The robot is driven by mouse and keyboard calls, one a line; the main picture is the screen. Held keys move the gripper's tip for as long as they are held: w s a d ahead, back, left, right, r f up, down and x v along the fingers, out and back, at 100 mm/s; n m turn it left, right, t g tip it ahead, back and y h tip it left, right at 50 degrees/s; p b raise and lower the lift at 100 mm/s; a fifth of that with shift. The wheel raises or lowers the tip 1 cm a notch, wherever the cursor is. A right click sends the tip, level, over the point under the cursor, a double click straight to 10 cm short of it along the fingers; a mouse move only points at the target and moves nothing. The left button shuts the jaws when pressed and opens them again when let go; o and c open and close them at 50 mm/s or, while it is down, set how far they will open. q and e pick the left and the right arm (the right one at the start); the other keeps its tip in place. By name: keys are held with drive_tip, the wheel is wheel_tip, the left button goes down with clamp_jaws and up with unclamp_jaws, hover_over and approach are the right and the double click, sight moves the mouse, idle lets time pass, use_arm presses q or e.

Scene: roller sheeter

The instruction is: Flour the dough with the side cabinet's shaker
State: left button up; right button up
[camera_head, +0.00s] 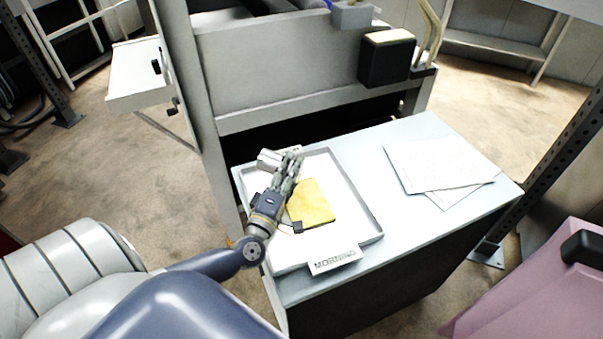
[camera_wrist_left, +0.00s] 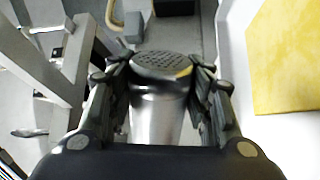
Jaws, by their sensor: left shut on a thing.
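The dough (camera_head: 312,202) is a flat yellow slab lying in a shallow tray (camera_head: 372,208) on the cabinet top. It also shows at the right of the left wrist view (camera_wrist_left: 288,60). The shaker (camera_head: 268,159) is a silver cylinder. In the left wrist view the shaker (camera_wrist_left: 157,112) shows its perforated lid at the far end. My left gripper (camera_head: 291,162) is shut on the shaker, with fingers on both sides of it. In the head view it is over the tray's left part, beside the dough's left edge. My right gripper is not in view.
A sign reading MORNING (camera_head: 335,259) is at the tray's front edge. Papers (camera_head: 440,163) lie on the cabinet top (camera_head: 420,215) to the right. A large grey machine (camera_head: 300,60) with a black box (camera_head: 387,60) stands behind. A pink body (camera_head: 540,285) is at lower right.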

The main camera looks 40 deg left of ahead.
use_arm(q)
drive_tip(key=shift+s+a, duration=0.1)
drive_tip(key=shift+a, duration=0.3)
drive_tip(key=w+d+p, duration=0.1)
drive_tip(key=d, duration=0.3)
drive_tip(key=shift+s+a, duration=0.25)
drive_tip(key=shift+a, duration=0.75)
drive_tip(key=shift+s+a, duration=0.25)
drive_tip(key=shift+a, duration=0.75)
drive_tip(key=shift+d, duration=0.1)
